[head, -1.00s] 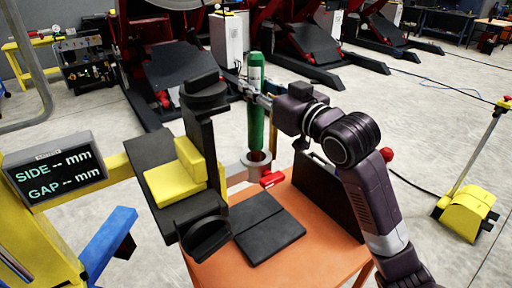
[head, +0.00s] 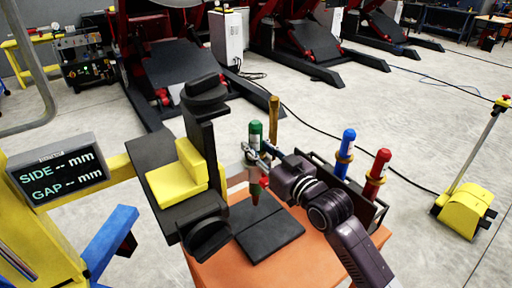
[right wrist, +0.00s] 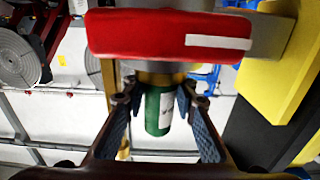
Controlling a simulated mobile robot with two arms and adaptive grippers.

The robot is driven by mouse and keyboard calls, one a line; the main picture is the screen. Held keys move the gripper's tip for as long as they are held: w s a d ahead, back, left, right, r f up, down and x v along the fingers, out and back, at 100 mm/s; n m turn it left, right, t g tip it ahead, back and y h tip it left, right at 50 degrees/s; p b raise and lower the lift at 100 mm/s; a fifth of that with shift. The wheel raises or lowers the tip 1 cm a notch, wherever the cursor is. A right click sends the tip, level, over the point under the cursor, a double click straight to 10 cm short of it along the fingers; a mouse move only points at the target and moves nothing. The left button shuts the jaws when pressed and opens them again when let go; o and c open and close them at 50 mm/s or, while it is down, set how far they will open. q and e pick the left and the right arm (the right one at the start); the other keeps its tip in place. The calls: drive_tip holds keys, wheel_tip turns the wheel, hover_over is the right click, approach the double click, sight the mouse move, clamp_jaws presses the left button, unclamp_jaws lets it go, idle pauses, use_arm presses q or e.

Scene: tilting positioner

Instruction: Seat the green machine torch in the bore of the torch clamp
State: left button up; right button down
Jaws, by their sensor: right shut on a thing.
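The green machine torch (head: 256,133) stands upright in the middle of the head view, its dark red-brown nozzle pointing down over the black mat. My right gripper (head: 262,153) is shut on its green body. The grey ring of the torch clamp is mostly hidden behind the gripper; its red lever (head: 264,182) shows beside the nozzle. In the right wrist view the green body (right wrist: 159,112) is between the fingers (right wrist: 160,105). A brownish collar (right wrist: 160,78) is close against the clamp ring (right wrist: 155,66); full contact cannot be told. My left gripper is out of view.
A black fixture (head: 205,130) with a yellow angle block (head: 180,180) stands close left of the clamp. A blue torch (head: 345,155) and a red torch (head: 378,172) stand in a dark rack on the orange table (head: 325,262). A black mat (head: 270,235) lies in front.

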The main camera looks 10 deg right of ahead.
drive_tip(key=shift+f, duration=0.15)
drive_tip(key=c, duration=1.9)
unclamp_jaws()
drive_tip(key=shift+f, duration=0.25)
drive_tip(key=shift+o, duration=0.3)
drive_tip(key=shift+r, duration=0.1)
drive_tip(key=shift+r, duration=0.15)
drive_tip(key=shift+s+d, duration=0.1)
drive_tip(key=shift+s, duration=0.15)
drive_tip(key=b+v, duration=0.3)
drive_tip(key=v, duration=0.8)
drive_tip(key=shift+s, duration=0.25)
